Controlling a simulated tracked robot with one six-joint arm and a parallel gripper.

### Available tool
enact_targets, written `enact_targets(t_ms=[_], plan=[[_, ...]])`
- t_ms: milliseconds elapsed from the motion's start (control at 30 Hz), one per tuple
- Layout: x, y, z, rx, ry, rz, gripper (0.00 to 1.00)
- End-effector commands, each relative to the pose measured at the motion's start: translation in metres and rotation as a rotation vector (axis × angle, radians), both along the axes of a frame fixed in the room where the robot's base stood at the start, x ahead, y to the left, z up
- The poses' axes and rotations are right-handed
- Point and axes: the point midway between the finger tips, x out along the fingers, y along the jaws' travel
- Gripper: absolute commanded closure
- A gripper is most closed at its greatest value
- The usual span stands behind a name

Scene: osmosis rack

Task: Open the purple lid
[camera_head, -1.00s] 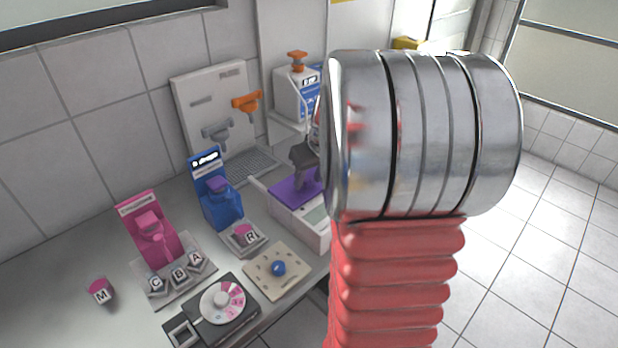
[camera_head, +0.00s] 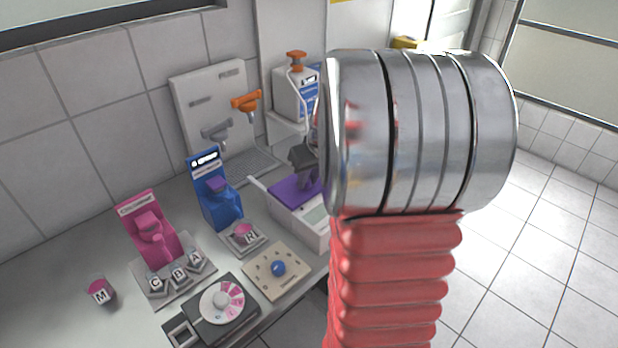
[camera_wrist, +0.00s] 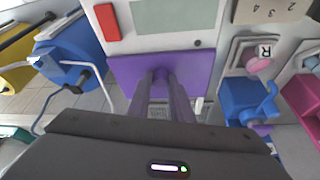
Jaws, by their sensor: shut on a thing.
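The purple lid (camera_head: 291,192) lies flat on top of a white box-shaped device (camera_head: 307,228), to the left of my arm in the head view. In the wrist view the purple lid (camera_wrist: 190,68) is straight in front of my gripper, next to the white device face with a red button (camera_wrist: 107,22) and a grey-green panel (camera_wrist: 172,15). My gripper (camera_wrist: 160,78) has its two fingers close together at the middle of the lid, shut on it. The part between the fingertips is mostly hidden. In the head view my gripper (camera_head: 305,165) is partly hidden behind my arm.
A blue dispenser (camera_head: 214,195) and a pink dispenser (camera_head: 150,228) stand left of the device. Lettered cups (camera_head: 178,275), a dial unit (camera_head: 220,302) and a beige plate with a blue knob (camera_head: 278,268) sit in front. A white board with taps (camera_head: 205,110) stands behind.

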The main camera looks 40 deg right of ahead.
Motion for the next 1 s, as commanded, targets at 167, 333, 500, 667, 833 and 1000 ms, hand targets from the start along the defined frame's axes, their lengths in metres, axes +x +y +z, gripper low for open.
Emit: enact_targets(t_ms=[167, 333, 500, 667, 833, 1000], plan=[[0.000, 0.000, 0.000, 0.000, 0.000, 0.000, 1.00], [0.002, 0.000, 0.000, 0.000, 0.000, 0.001, 1.00], [0.019, 0.001, 0.000, 0.001, 0.000, 0.004, 1.00], [0.046, 0.002, 0.000, -0.001, 0.000, 0.005, 1.00], [0.071, 0.002, 0.001, -0.002, -0.002, 0.003, 1.00], [0.081, 0.002, 0.001, -0.002, -0.003, 0.001, 1.00]])
